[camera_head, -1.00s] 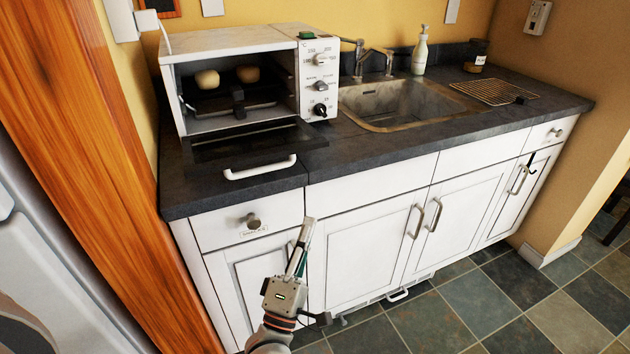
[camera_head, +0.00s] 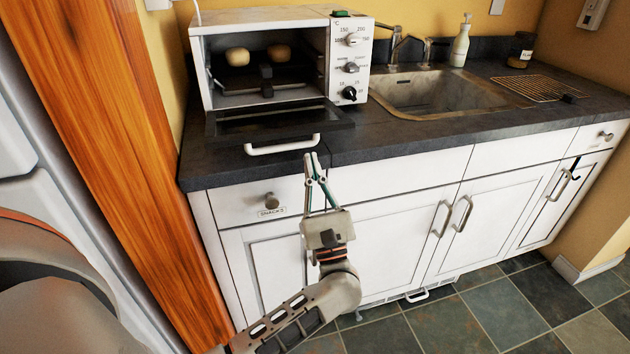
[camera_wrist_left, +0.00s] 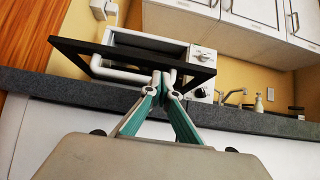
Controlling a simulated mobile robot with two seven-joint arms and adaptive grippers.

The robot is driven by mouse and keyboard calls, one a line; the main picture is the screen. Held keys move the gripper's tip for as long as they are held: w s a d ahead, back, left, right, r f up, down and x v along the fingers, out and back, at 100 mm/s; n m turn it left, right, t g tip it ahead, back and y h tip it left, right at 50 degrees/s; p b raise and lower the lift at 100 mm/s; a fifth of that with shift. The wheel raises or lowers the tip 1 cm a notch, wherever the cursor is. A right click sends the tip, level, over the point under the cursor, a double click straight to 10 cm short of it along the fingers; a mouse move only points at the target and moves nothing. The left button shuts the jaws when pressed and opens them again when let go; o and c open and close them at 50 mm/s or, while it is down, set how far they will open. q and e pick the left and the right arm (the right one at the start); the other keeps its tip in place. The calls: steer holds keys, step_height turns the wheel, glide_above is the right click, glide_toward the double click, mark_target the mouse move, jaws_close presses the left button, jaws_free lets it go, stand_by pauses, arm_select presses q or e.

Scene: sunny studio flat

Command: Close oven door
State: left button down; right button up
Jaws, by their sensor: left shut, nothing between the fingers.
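The white toaster oven (camera_head: 278,20) stands on the dark countertop at the back left. Its dark glass door (camera_head: 240,122) is folded down open, with the white handle (camera_head: 282,146) along its front edge. Two bread rolls lie inside on the rack. My left gripper (camera_head: 312,156) is shut and empty, just in front of and below the handle's right end in the head view. In the left wrist view, the fingertips (camera_wrist_left: 161,75) overlap the handle (camera_wrist_left: 118,73) and door (camera_wrist_left: 75,48); I cannot tell whether they touch. My right gripper is not in view.
A sink (camera_head: 440,92) lies right of the oven, with a tap, soap bottle (camera_head: 461,42) and dark jar (camera_head: 521,50). A wire rack (camera_head: 545,88) lies further right. White cabinets and drawers run below the counter. A wooden panel (camera_head: 140,150) stands at the left.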

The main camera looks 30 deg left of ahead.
arm_select(q)
steer(key=shift+x, duration=1.9)
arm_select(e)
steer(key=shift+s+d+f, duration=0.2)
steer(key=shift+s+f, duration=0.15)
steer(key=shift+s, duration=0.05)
